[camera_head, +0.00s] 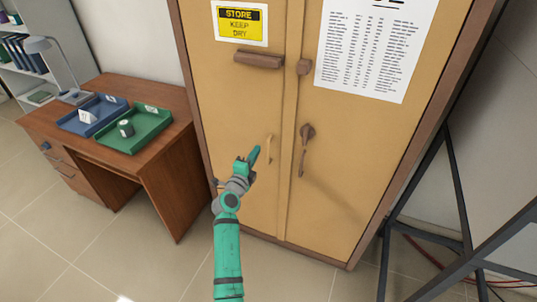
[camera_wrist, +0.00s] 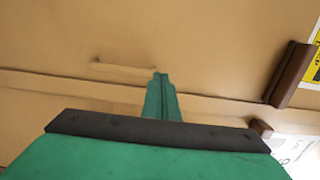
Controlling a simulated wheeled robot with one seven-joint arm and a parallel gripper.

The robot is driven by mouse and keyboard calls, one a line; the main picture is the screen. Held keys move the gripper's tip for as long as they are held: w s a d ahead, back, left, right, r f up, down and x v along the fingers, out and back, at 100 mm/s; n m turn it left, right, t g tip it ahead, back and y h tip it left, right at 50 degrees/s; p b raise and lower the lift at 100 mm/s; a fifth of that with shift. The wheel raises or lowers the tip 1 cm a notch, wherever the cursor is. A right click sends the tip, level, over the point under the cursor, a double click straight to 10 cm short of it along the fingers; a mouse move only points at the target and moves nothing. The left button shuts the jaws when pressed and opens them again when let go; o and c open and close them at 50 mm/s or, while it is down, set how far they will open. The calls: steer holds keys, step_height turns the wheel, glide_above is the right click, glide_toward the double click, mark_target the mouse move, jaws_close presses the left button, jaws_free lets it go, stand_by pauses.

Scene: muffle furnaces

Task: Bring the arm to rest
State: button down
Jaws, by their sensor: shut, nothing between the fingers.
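My arm (camera_head: 228,255) is green and grey and reaches up and forward from the bottom of the head view. My gripper (camera_head: 254,155) is shut and empty, in front of the left door of a tan cabinet (camera_head: 230,100). The closed green fingers also show in the wrist view (camera_wrist: 161,95), with the tan door surface beyond them. A slim tan handle (camera_head: 268,149) is just right of the fingertips in the head view. I cannot tell whether the fingers touch the door.
A dark metal frame (camera_head: 455,195) stands right of the cabinet. Tiled floor (camera_head: 100,255) lies clear in front of the desk.

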steer(key=s+d+f+n+y, duration=0.1)
steer(key=s+d+f+n, duration=0.25)
steer(key=s+f, duration=0.3)
steer(key=s+d+f+n+y, duration=0.1)
steer(key=s+d+f+n, duration=0.1)
steer(key=s+f+n, duration=0.35)
steer(key=s+d+f+n+g+y, duration=0.1)
steer(key=s+d+f+n, duration=0.15)
steer(key=s, duration=0.45)
steer(key=s+d+f+n+y, duration=0.1)
steer(key=s+f, duration=0.2)
steer(key=s, duration=0.4)
steer(key=s+d+f+n+g, duration=0.1)
steer(key=s+f, duration=0.2)
steer(key=s, duration=0.3)
steer(key=s+r+n+y, duration=0.25)
steer(key=s+n, duration=0.25)
steer(key=s, duration=1.4)
steer(key=s+r+n+h, duration=0.1)
steer(key=s+r+n, duration=0.1)
steer(key=s+r, duration=1)
steer(key=shift+s+a+n+h, duration=0.3)
steer(key=shift+s+n+h, duration=0.05)
steer(key=shift+s, duration=0.1)
